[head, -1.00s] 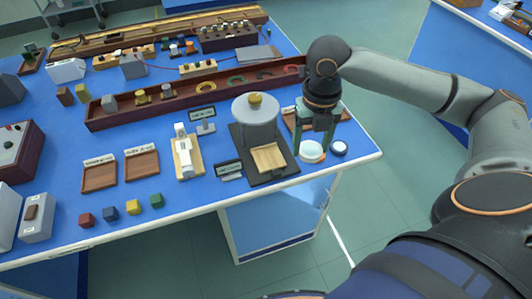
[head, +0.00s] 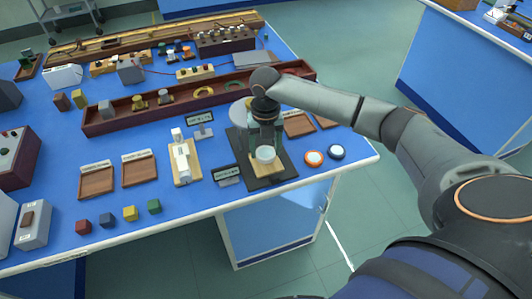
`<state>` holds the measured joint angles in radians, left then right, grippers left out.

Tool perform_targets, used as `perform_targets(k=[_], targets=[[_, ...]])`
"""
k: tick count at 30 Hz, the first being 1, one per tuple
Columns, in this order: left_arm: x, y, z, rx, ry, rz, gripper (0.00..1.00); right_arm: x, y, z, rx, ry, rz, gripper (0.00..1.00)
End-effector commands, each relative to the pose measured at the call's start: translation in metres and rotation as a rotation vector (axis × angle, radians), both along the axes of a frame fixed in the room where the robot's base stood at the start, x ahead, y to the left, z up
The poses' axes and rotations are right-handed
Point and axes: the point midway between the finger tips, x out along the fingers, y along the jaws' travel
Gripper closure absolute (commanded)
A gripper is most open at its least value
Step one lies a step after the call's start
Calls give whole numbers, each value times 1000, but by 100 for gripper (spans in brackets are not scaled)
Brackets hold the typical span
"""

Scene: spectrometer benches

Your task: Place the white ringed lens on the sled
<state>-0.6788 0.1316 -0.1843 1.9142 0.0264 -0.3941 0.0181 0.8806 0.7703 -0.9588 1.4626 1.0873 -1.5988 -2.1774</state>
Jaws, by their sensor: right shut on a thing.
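The white ringed lens (head: 264,155) is a small round piece held between the fingers of my right gripper (head: 264,146). It is over a pale square wooden plate (head: 270,170) on a black base (head: 285,178); this plate looks like the sled. The lens and fingers hide part of the plate. I cannot tell whether the lens touches the plate. My left gripper is not in view.
An orange-ringed lens (head: 314,158) and a dark-ringed lens (head: 336,152) lie to the right near the table edge. A grey round-topped stand (head: 238,114) is behind the gripper, partly hidden. Small labelled signs (head: 226,174) and brown trays (head: 139,169) are to the left.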

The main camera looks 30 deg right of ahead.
Motion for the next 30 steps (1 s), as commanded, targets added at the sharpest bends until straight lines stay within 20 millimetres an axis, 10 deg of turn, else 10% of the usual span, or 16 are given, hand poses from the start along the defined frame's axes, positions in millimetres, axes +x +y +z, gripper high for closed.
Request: perform_targets(k=[15, 16, 23, 30], targets=[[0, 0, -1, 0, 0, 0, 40, -1, -1, -25, -1, 2, -1, 88], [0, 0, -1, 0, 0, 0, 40, -1, -1, -24, -1, 2, -1, 29], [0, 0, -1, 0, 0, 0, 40, -1, -1, -24, -1, 2, -1, 3], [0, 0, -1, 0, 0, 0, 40, -1, -1, -23, -2, 1, -1, 3]])
